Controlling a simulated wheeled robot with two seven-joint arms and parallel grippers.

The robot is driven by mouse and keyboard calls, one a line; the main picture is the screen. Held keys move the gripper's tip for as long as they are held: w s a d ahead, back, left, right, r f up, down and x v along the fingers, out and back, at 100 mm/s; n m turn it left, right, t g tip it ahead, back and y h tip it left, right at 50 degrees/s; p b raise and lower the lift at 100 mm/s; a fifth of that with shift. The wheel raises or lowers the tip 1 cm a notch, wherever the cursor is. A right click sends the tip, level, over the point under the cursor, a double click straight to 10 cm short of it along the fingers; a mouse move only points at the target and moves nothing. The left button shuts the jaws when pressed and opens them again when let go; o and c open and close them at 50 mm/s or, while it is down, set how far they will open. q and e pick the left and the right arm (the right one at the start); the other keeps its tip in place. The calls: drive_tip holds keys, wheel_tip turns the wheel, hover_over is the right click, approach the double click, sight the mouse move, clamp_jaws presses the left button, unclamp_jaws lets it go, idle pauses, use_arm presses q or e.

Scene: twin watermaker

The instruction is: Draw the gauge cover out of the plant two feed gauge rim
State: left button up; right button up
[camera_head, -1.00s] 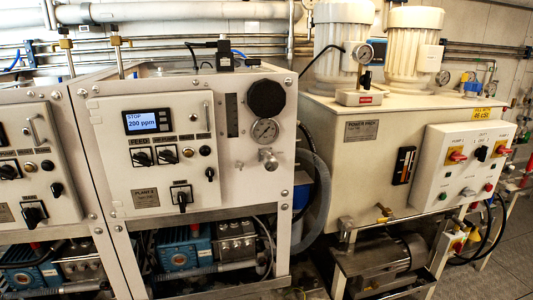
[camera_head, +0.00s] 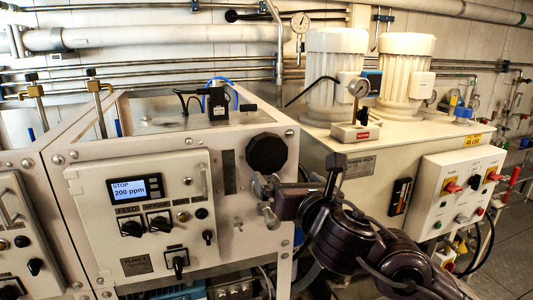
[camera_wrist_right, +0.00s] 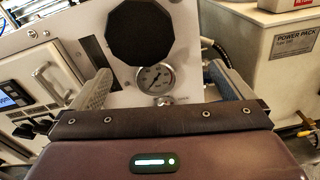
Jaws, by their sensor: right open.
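The gauge cover, a black knurled disc (camera_head: 266,153), sits on the upper right of the white plant two front panel (camera_head: 235,215). In the right wrist view the black disc (camera_wrist_right: 140,32) is ahead of and above my right gripper (camera_wrist_right: 160,82). Its two fingers are spread apart with nothing held between them. The round dial gauge (camera_wrist_right: 155,78) shows in the gap, just below the disc and farther off. In the head view my right gripper (camera_head: 266,193) is just below the disc and hides the dial gauge. The gauge rim behind the disc is hidden. My left gripper is not in view.
A display and switches are on the door (camera_head: 140,210) at left. The power pack cabinet (camera_head: 375,170) stands at right, with my right arm in front of it. A steel valve knob (camera_wrist_right: 165,101) sits below the dial gauge.

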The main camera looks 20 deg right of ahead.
sight(269, 152)
drive_tip(key=w+r, duration=0.1)
drive_tip(key=w, duration=0.1)
drive_tip(key=w+a+r+n, duration=0.2)
drive_tip(key=w, duration=0.1)
drive_tip(key=shift+w+r+t+p, duration=0.15)
drive_tip(key=shift+w+t+p, duration=0.15)
drive_tip(key=shift+w+p, duration=0.1)
drive_tip(key=shift+c, duration=0.4)
drive_tip(key=c, duration=1)
drive_tip(key=shift+s+d, duration=0.1)
drive_tip(key=shift+s, duration=2.1)
drive_tip(key=shift+w, duration=0.1)
